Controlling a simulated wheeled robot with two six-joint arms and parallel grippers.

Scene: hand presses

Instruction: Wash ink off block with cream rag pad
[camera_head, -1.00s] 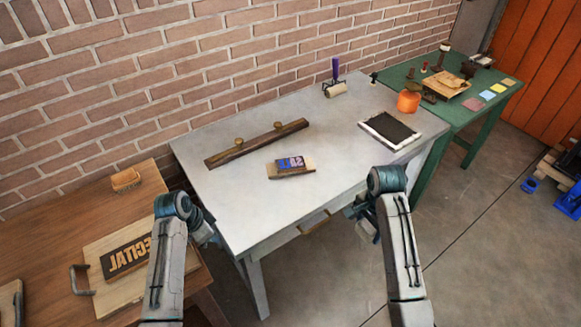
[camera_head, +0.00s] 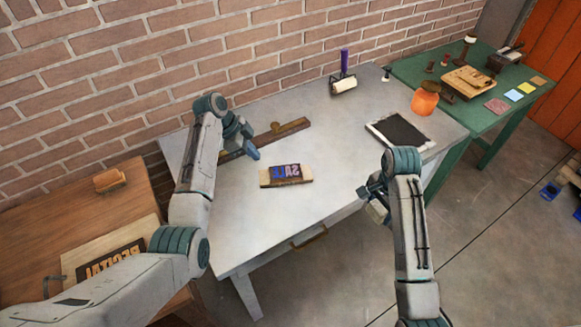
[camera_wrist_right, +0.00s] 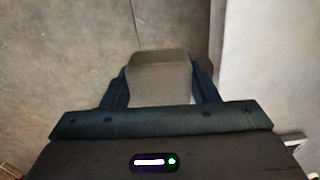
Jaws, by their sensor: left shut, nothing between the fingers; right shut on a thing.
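The block (camera_head: 286,176) lies flat on the grey table, pale wood with a dark face bearing blue-purple letters. My left gripper (camera_head: 254,152) is shut and empty above the table, up and left of the block, in front of the dark wooden bar. My right gripper (camera_head: 374,200) is at the table's front edge, right of the block and apart from it. In the right wrist view its fingers are shut on a pale beige-grey pad (camera_wrist_right: 158,78), which looks like the cream rag pad; the floor shows beyond it.
The grey table (camera_head: 330,140) also carries a dark bar with knobs (camera_head: 285,131), a roller with a purple handle (camera_head: 344,84), a black slab (camera_head: 400,131) and an orange pot (camera_head: 424,102). A green table (camera_head: 415,72) stands right; a brown table (camera_head: 60,232) stands left.

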